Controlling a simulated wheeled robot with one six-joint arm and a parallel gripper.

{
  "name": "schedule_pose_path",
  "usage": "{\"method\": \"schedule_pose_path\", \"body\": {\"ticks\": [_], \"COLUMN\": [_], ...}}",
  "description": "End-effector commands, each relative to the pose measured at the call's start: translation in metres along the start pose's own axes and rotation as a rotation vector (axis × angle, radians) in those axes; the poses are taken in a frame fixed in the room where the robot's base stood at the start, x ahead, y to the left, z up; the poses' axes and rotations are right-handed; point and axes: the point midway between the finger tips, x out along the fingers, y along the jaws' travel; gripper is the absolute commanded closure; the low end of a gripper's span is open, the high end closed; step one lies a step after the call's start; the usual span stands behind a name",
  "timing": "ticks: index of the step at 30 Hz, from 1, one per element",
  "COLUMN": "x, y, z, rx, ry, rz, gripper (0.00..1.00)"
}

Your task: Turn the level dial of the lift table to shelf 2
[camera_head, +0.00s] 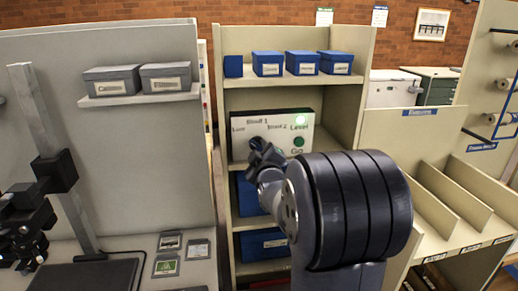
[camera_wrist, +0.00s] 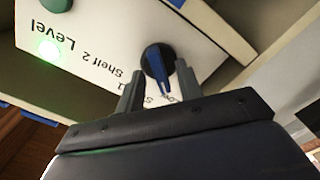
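The control panel (camera_head: 240,147) is a white board on the shelf rack, with labels for Low, Shelf 1 and Shelf 2. In the wrist view the panel (camera_wrist: 110,30) appears upside down. Its dial (camera_wrist: 153,58) is a dark disc with a blue bar handle. The handle's lower end in that view is toward the Shelf 1 and Low labels, not Shelf 2; the exact setting is unclear. My gripper (camera_wrist: 160,82) is open, its fingers apart on either side of the handle; contact is not clear. In the head view my gripper (camera_head: 262,152) hides the dial.
A lit green lamp (camera_head: 300,119) labelled Level and a green Go button (camera_head: 298,141) are on the panel's right. Blue boxes (camera_head: 303,63) stand on the shelf above, and more blue boxes (camera_head: 262,243) sit below. A beige sorting rack (camera_head: 411,137) stands to the right.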

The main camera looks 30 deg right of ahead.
Motion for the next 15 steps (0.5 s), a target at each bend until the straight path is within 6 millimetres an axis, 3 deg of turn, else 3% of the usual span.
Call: {"method": "schedule_pose_path", "body": {"ticks": [11, 15], "x": [0.0059, 0.0058], "y": [-0.0005, -0.0005], "z": [0.0001, 0.0002], "rx": [0.000, 0.000], "ry": [0.000, 0.000], "rz": [0.000, -0.001], "gripper": [0.65, 0.74]}}
